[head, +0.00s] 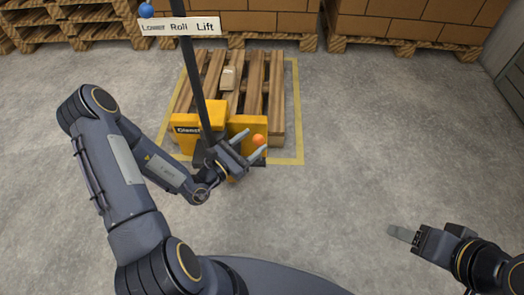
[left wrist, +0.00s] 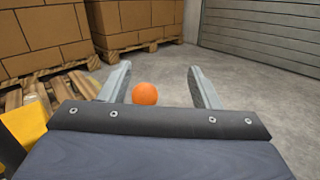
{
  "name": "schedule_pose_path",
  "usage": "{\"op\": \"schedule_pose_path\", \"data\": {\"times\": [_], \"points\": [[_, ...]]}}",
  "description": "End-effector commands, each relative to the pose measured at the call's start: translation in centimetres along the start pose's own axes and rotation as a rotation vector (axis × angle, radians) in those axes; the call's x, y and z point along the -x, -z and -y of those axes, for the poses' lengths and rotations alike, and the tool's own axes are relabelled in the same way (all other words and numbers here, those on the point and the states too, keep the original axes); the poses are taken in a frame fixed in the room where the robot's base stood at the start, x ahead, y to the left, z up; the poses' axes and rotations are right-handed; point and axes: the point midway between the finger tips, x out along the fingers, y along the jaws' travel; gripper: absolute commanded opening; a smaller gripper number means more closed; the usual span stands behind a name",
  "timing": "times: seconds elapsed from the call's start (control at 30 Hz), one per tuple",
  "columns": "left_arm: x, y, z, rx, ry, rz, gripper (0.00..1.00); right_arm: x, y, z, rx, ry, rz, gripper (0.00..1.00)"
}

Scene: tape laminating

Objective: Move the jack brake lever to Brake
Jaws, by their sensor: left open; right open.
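The yellow pallet jack (head: 187,126) stands in front of a wooden pallet, with its dark handle (head: 196,84) rising toward me. An orange ball knob (head: 258,139), seemingly the brake lever's end, is at the jack's right side. My left gripper (head: 257,142) is open at the knob. In the left wrist view, the orange knob (left wrist: 145,93) shows between the open fingers of the left gripper (left wrist: 160,75), nearer the left finger. The lever's rod is hidden, and contact cannot be told. My right gripper (head: 394,231) is empty over bare floor at the lower right.
A sign (head: 180,26) reading Lower, Roll, Lift is at the handle's top, with a blue ball (head: 146,10) above Lower. Stacked cartons (head: 415,22) line the back. The right floor is clear.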

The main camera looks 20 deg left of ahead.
Motion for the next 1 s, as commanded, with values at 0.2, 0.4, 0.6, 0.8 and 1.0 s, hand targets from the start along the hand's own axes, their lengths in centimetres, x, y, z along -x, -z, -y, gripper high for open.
{"op": "schedule_pose_path", "data": {"times": [0.2,0.4,0.6,0.8,1.0], "points": [[0.6,5.7,-1.0,0.087,-0.132,-0.069,0.57,-1.6,-0.8,-0.7,0.000,0.000,0.000,0.57],[-2.0,5.9,-1.3,0.086,-0.132,-0.068,0.57,-2.2,-1.1,-1.0,0.000,0.000,-0.001,0.57],[-5.1,6.2,-1.7,0.085,-0.131,-0.069,0.57,-3.1,-1.5,-1.4,0.000,0.000,-0.001,0.57],[-6.7,6.2,-1.9,0.087,-0.132,-0.070,0.57,-3.4,-1.7,-1.6,0.000,0.000,0.000,0.57],[-6.9,6.1,-2.0,0.088,-0.132,-0.071,0.57,-3.4,-1.7,-1.5,0.000,0.000,0.000,0.57]]}}
